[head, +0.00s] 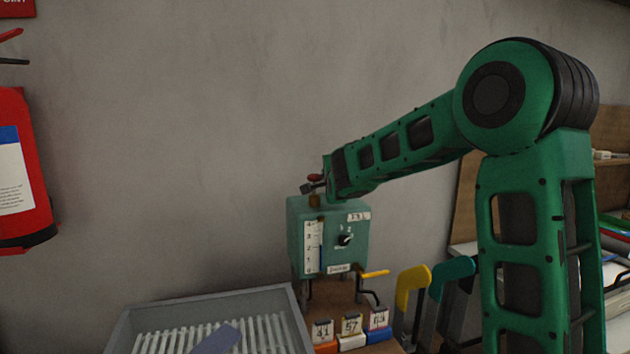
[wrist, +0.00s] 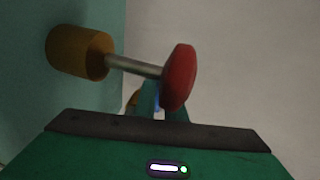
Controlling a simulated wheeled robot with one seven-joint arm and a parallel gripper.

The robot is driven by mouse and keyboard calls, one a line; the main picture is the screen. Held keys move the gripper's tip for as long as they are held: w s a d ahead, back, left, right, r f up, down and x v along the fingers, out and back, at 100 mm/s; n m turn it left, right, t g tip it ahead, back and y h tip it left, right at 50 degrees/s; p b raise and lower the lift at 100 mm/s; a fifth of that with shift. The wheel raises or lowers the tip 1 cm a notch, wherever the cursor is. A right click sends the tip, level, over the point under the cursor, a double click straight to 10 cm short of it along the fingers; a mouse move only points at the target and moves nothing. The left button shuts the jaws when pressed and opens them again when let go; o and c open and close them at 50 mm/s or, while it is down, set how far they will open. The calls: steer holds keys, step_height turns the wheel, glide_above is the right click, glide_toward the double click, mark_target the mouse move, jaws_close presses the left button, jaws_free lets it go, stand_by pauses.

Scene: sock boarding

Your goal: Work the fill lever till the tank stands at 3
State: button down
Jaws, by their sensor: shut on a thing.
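The teal tank box (head: 350,222) stands against the wall, with a white scale (head: 308,250) numbered up to 4 and a thin blue column beside it. The column's top looks near 2, but it is too small to read surely. On the box's top left is a lever with a red knob (head: 314,177). In the wrist view, the red knob (wrist: 181,77) sits on a metal rod from a brass cylinder (wrist: 75,52). My gripper (head: 316,187) is at this lever and shut on it; the fingertips are mostly hidden behind the knob.
A dial (head: 344,240) is on the box's front, and a yellow-handled crank (head: 375,273) is below it. A grey tray (head: 135,318) stands at front left, beside several numbered tags. Yellow (head: 412,278) and teal (head: 455,268) hooked handles stand right. A fire extinguisher (head: 22,165) hangs far left.

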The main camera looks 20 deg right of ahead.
steer(key=shift+f, duration=0.35)
steer(key=c, duration=1.8)
jaws_free()
steer(key=shift+r, duration=0.2)
steer(key=shift+s, duration=0.1)
steer(key=v, duration=1)
steer(key=shift+s, duration=0.25)
